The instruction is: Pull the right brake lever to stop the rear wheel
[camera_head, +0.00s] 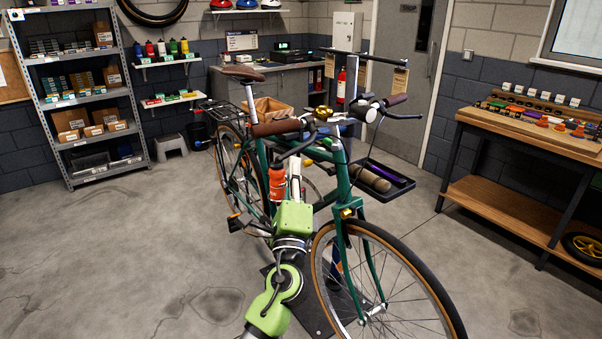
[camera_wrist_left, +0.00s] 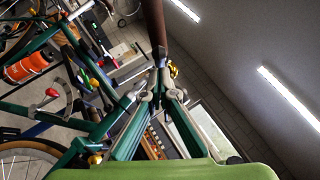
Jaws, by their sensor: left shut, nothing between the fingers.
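A green bicycle (camera_head: 342,190) stands with its front wheel towards me. Its right handlebar grip is brown (camera_head: 275,128), on the left in the head view, with the dark right brake lever (camera_head: 298,147) curving below it. The rear wheel (camera_head: 228,160) is behind, partly hidden by the frame. My left gripper (camera_head: 294,168) is just below that lever, fingers pointing up. In the left wrist view the fingertips (camera_wrist_left: 160,78) come together, empty, near the lower end of the brown grip (camera_wrist_left: 154,22). I cannot tell whether they touch the lever. My right gripper is out of view.
An orange bottle (camera_head: 277,182) on the frame is close beside my left gripper. The front wheel (camera_head: 385,285) is to the right of my left arm. A black tray (camera_head: 400,190) stands behind the bike. A workbench (camera_head: 530,140) is at the right; the floor at left is clear.

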